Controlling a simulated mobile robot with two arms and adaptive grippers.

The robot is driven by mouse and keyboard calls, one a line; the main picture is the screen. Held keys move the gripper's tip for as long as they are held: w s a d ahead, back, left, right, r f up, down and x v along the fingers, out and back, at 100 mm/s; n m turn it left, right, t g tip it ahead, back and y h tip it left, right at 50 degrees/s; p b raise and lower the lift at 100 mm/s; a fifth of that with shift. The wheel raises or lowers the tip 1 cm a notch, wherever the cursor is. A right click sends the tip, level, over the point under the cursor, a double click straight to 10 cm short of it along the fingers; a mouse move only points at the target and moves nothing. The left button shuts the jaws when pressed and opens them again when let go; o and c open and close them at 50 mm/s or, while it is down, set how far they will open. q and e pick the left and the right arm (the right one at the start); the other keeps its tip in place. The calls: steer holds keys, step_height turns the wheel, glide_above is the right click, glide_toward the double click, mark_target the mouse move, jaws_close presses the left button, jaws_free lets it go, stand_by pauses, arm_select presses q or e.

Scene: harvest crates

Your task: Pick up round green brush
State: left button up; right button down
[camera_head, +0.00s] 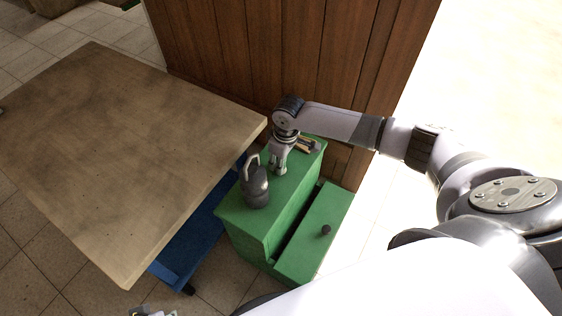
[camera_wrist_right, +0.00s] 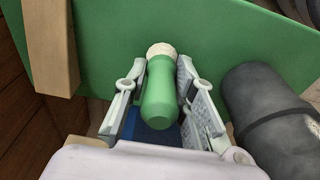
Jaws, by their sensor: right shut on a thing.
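The round green brush (camera_wrist_right: 158,95) has a smooth green body and a pale, whitish round end. It lies between the two fingers of my right gripper (camera_wrist_right: 158,88) in the wrist view, and the gripper is shut on it. In the head view my right gripper (camera_head: 279,167) is over the top of the green cabinet (camera_head: 297,190), and the brush is hidden there. I cannot tell whether the brush still touches the cabinet top. A small part at the bottom edge of the head view looks like my left gripper (camera_head: 152,312); its fingers are not clear.
A dark grey kettle-like container (camera_head: 256,188) stands close beside the right gripper. A wooden block (camera_head: 304,146) lies on its other side. The cabinet's drawer (camera_head: 318,228) is pulled out. A large bare table (camera_head: 120,140) is left; a wooden wall (camera_head: 290,50) stands behind.

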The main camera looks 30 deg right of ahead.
steer(key=shift+r, duration=0.45)
step_height(320, 180, up, 8)
steer(key=p, duration=0.2)
steer(key=shift+r+p, duration=0.15)
steer(key=shift+p, duration=0.2)
arm_select(q)
steer(key=s+f+p, duration=0.1)
steer(key=s+f, duration=0.2)
steer(key=f, duration=0.4)
steer(key=s+f+g+p, duration=0.1)
steer(key=s+f, duration=0.1)
steer(key=f, duration=0.6)
steer(key=shift+s+a+f, duration=0.2)
steer(key=shift+s+a, duration=0.1)
steer(key=shift+s, duration=0.1)
arm_select(e)
step_height(320, 180, up, 11)
